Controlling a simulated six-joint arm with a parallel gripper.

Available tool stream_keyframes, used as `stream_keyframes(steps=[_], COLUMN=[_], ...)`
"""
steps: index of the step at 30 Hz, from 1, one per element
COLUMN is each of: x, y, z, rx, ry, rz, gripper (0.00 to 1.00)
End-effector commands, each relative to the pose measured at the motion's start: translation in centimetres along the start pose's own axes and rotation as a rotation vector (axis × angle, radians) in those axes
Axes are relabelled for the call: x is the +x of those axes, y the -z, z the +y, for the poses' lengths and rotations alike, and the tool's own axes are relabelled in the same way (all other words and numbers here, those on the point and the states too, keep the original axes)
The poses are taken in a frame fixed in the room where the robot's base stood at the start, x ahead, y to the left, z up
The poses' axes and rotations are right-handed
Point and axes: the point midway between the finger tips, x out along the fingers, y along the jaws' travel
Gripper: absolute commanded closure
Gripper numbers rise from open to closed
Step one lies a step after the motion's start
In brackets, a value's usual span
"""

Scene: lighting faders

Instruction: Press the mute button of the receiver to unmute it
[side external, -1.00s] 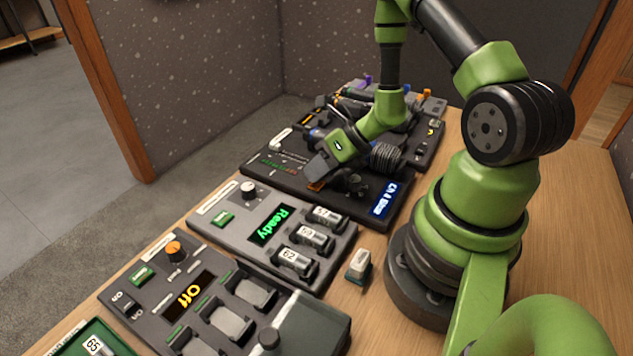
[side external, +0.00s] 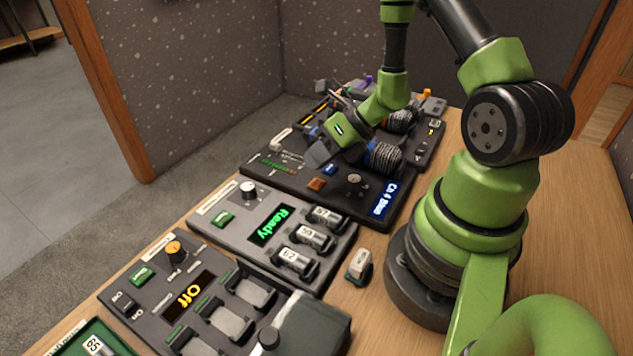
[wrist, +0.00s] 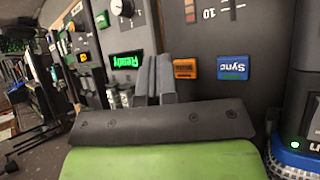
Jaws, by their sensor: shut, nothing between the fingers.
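The receiver is the dark grey panel (side external: 345,205) with a lit blue display (side external: 384,198) whose small text begins with "Ch 4". On it, a small orange button (side external: 317,184), probably the mute button, sits near the front edge. The orange button also shows in the wrist view (wrist: 186,69), with a label too blurred to read. Beside it is a blue button marked Sync (wrist: 233,68). My gripper (side external: 316,154) is shut and empty, above the panel and beyond the orange button. In the wrist view its fingers (wrist: 157,80) show left of the orange button.
A grey unit (side external: 217,246) with a green "Ready" display and several numbered packs stands nearer the camera. A small loose pack (side external: 359,264) lies on the wood table. A microphone with a blue band (side external: 384,156) is close to my gripper.

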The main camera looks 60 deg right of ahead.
Motion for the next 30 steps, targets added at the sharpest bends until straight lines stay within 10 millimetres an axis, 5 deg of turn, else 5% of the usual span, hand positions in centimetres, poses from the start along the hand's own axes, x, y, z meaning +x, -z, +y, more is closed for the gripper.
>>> stream_keyframes(steps=[11,30], x=[-2.3,-2.4], y=[-1.7,-1.7], z=[1.7,1.8], rx=[-0.001,-0.002], ry=[0.002,0.000], rz=[0.000,0.001], gripper=[1.00,1.00])
